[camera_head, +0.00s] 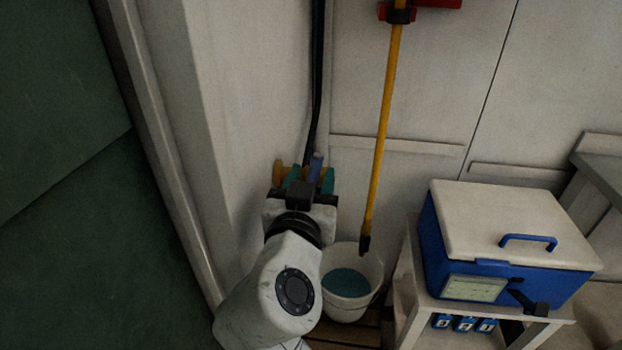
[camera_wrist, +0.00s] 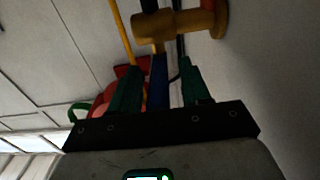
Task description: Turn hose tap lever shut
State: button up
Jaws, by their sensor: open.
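The hose tap is a brass-coloured fitting on the wall, seen at the top of the wrist view (camera_wrist: 180,24) and partly behind my gripper in the head view (camera_head: 280,172). Its blue lever (camera_wrist: 158,80) hangs from the tap's outer end in the wrist view; the lever also shows in the head view (camera_head: 316,162). My gripper (camera_wrist: 160,68) is open, its two green fingers on either side of the lever, with gaps visible. The gripper also shows in the head view (camera_head: 310,178). Whether either finger touches the lever cannot be told.
A white bucket (camera_head: 369,286) with blue-green contents stands below right of my gripper. A yellow pole (camera_head: 381,130) reaches down to it. A blue cooler box (camera_head: 510,240) with a white lid sits on a stand (camera_head: 408,300) at right. A dark hose (camera_head: 317,80) runs down the wall.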

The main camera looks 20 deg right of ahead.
jog(key=b+v, duration=0.1)
jog(key=v, duration=0.9)
jog(key=shift+s, duration=0.25)
jog(key=shift+a, duration=0.15)
jog(key=s+d+f+n+g+y+p, duration=0.3)
jog(key=d+f+g, duration=0.4)
jog(key=d+f, duration=0.8)
jog(key=s+d+f+n+g+y+p, duration=0.1)
jog(key=s+d+f+g+y, duration=0.1)
jog(key=s+f+g, duration=0.2)
jog(key=s+d+f+g+y+p, duration=0.2)
jog(key=s+f, duration=0.9)
jog(key=s, duration=0.6)
jog(key=shift+d+f+n+g+y, duration=0.35)
jog(key=shift+d+g, duration=0.25)
jog(key=shift+g, duration=0.5)
jog(key=shift+s, duration=0.15)
